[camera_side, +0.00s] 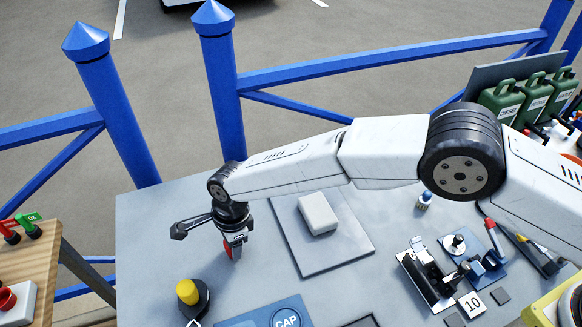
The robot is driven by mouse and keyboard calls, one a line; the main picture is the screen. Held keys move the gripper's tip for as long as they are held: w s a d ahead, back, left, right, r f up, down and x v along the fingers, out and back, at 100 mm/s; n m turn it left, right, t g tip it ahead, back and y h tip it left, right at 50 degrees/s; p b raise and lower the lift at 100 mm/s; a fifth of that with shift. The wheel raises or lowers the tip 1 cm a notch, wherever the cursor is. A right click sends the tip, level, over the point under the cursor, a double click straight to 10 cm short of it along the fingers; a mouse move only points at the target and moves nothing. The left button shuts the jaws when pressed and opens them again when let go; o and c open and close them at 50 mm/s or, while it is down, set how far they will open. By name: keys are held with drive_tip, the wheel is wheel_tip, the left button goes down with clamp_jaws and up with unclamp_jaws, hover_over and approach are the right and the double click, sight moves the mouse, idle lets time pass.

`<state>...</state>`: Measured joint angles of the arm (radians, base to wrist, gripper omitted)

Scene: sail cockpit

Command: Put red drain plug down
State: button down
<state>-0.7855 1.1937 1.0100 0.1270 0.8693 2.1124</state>
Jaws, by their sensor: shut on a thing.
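My gripper (236,240) points down over the left part of the grey table (150,235). It is shut on a small red thing, which I take to be the red drain plug (234,252). Only part of the plug shows below and between the fingers. It is close to the table top; I cannot tell whether it touches it.
A yellow-topped black knob (188,291) stands at the front left. A white block (318,213) sits on a grey plate (345,249) to the right. A blue CAP mat (252,320) lies at the front. Small mechanisms (428,277) stand further right. Blue posts (218,80) rise behind.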

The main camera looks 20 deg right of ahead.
drive_tip(key=shift+f, duration=0.1)
drive_tip(key=shift+c, duration=1.2)
unclamp_jaws()
wheel_tip(320, 180, up, 12)
drive_tip(key=d, duration=0.1)
drive_tip(key=shift+d, duration=0.25)
drive_tip(key=shift+w, duration=0.1)
